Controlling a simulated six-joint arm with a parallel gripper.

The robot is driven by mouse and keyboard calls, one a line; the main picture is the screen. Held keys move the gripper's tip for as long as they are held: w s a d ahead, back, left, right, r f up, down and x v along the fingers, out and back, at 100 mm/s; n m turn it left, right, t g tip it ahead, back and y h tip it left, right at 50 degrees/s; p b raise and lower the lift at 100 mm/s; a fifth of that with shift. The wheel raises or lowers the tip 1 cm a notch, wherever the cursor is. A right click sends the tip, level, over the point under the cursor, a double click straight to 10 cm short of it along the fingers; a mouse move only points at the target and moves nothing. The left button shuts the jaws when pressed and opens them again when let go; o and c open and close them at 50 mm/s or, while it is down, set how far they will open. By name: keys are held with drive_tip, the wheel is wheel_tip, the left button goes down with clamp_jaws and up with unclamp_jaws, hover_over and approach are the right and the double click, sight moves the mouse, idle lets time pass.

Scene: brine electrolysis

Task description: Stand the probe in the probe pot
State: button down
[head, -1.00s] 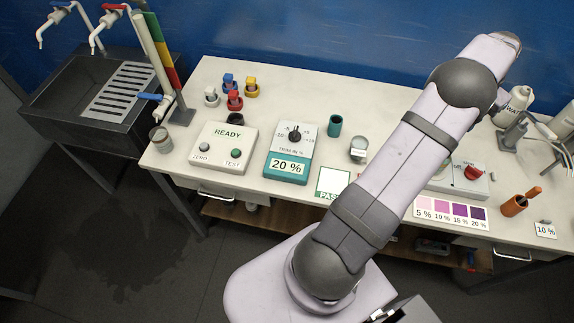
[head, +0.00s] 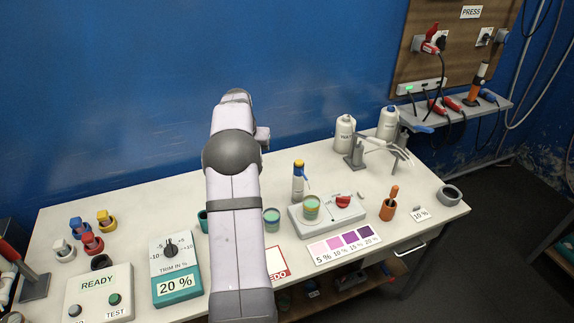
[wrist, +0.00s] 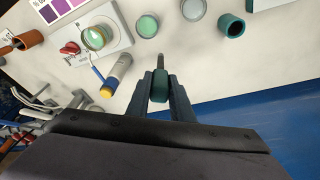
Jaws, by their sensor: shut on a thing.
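My gripper (wrist: 160,90) shows in the wrist view, shut on the probe (wrist: 160,88), which has a rounded teal handle and a thin dark grey tip. The tip points toward the top of the picture, over the bench. My gripper and the probe are hidden behind my arm in the head view. An open teal pot, apparently the probe pot (wrist: 231,25), stands on the bench to the right of the probe in the wrist view, apart from it. In the head view this pot (head: 203,221) is partly hidden by my arm.
A green-filled jar (wrist: 147,25) and a grey cup (wrist: 193,9) stand near the pot. A yellow-capped bottle (head: 298,182) stands behind a white device (head: 328,215) bearing another green-filled jar (head: 312,207). An orange pot (head: 388,210) is farther right. Bare bench lies toward the wall.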

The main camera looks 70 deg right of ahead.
drive_tip(key=w+a+f+n+t+b, duration=0.1)
drive_tip(key=w+a+n, duration=0.4)
drive_tip(key=w+a, duration=0.6)
drive_tip(key=w, duration=0.3)
drive_tip(key=shift+w+a+f+y, duration=0.15)
drive_tip(key=shift+w+a+y, duration=0.15)
drive_tip(key=shift+a+y, duration=0.1)
drive_tip(key=shift+f+b, duration=0.2)
drive_tip(key=shift+b, duration=0.2)
drive_tip(key=s+a+b+x, duration=0.1)
drive_tip(key=a+b+x, duration=0.1)
drive_tip(key=b+x, duration=0.5)
drive_tip(key=shift+s+x, duration=0.35)
drive_tip(key=shift+x, duration=2.1)
drive_tip(key=shift+w+d, duration=0.1)
drive_tip(key=shift+w, duration=0.05)
